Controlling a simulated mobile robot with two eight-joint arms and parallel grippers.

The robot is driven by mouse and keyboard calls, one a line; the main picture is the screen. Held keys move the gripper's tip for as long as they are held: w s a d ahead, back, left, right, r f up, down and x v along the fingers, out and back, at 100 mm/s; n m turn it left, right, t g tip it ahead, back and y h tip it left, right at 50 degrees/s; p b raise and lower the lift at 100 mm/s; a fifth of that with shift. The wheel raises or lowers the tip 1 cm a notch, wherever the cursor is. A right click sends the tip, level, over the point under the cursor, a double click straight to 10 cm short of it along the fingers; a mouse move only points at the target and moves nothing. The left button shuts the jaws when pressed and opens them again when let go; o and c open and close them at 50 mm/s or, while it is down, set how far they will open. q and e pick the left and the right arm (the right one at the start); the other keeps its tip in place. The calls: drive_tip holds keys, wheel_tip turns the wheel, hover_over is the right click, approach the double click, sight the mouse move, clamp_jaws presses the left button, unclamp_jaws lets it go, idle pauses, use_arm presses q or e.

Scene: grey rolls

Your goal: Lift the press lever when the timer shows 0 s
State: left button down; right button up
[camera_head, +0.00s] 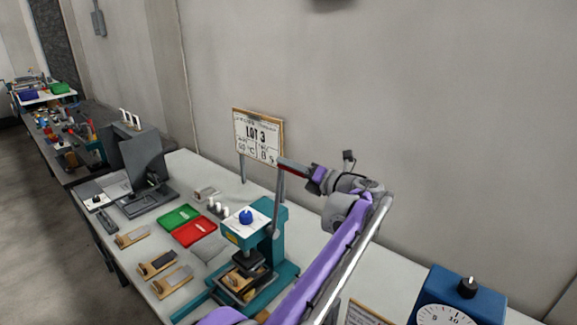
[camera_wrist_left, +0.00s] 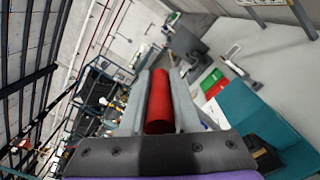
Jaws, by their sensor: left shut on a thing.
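The teal press (camera_head: 279,240) stands on the white bench with a blue knob on its pale top. Its grey lever (camera_head: 278,200) rises steeply from the press's right side to a red handle (camera_head: 288,163). My left gripper (camera_head: 303,171) is shut on this handle; in the left wrist view the red handle (camera_wrist_left: 159,100) lies between its two grey fingers. Under the dark press head, a wooden piece (camera_head: 236,281) sits in the press. The blue timer (camera_head: 482,297) is at the lower right, its dial cut off by the frame and its reading unclear. My right gripper is out of view.
A LOT 3 sign (camera_head: 258,134) stands behind the press. A green tray (camera_head: 181,217), a red tray (camera_head: 194,231), wooden pieces (camera_head: 172,281) and a dark monitor (camera_head: 141,158) are left of it. My purple arm crosses the bench's right part.

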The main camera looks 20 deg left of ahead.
use_arm(q)
drive_tip(key=shift+f, duration=0.3)
drive_tip(key=c, duration=1)
unclamp_jaws()
drive_tip(key=o, duration=0.3)
drive_tip(key=shift+o, duration=0.2)
drive_tip(key=b+v, duration=0.1)
drive_tip(key=v, duration=0.9)
drive_tip(key=shift+d, duration=0.4)
drive_tip(key=shift+s, duration=0.1)
